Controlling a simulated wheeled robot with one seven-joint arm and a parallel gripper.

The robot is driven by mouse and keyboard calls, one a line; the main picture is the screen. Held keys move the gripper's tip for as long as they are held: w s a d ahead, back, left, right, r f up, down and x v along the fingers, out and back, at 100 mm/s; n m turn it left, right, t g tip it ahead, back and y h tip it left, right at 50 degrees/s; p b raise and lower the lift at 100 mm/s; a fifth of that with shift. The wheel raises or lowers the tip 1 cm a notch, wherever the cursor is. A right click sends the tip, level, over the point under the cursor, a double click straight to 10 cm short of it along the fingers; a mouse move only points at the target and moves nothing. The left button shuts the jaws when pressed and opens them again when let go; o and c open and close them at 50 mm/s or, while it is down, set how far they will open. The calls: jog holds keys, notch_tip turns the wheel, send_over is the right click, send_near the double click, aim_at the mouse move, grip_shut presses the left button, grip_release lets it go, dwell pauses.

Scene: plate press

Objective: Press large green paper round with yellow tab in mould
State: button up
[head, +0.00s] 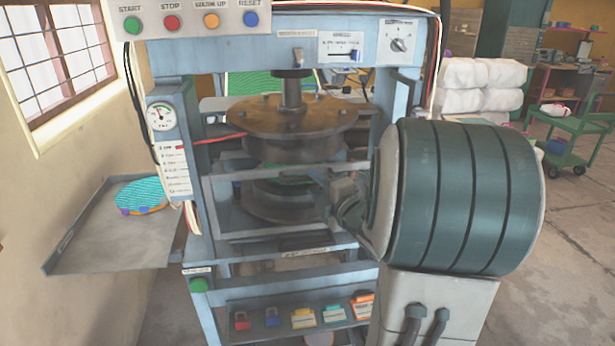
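A blue press frame (203,215) stands in the middle of the head view, with a dark upper plate (285,118) on a central shaft. Below it is the lower mould (275,207). A sliver of green (285,172) shows in the mould area between the plates; it may be the green paper round. I can make out no yellow tab on it. My gripper (320,177) reaches in from the right at the mould's right edge, close to the green. Its fingertips are small and partly hidden, so I cannot tell whether they are open or whether they touch the green.
A side tray (90,245) at left holds teal rounds (140,194) with coloured tabs. A button panel (190,20) tops the press. Several coloured items lie on the lower shelf (290,322). A green trolley (575,125) and white sacks (480,85) stand behind right.

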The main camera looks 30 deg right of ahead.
aim_at(309, 179)
jog(key=shift+w+a, duration=0.15)
jog(key=shift+w, duration=0.75)
jog(key=shift+w+a, duration=0.1)
jog(key=shift+w, duration=0.8)
grip_shut()
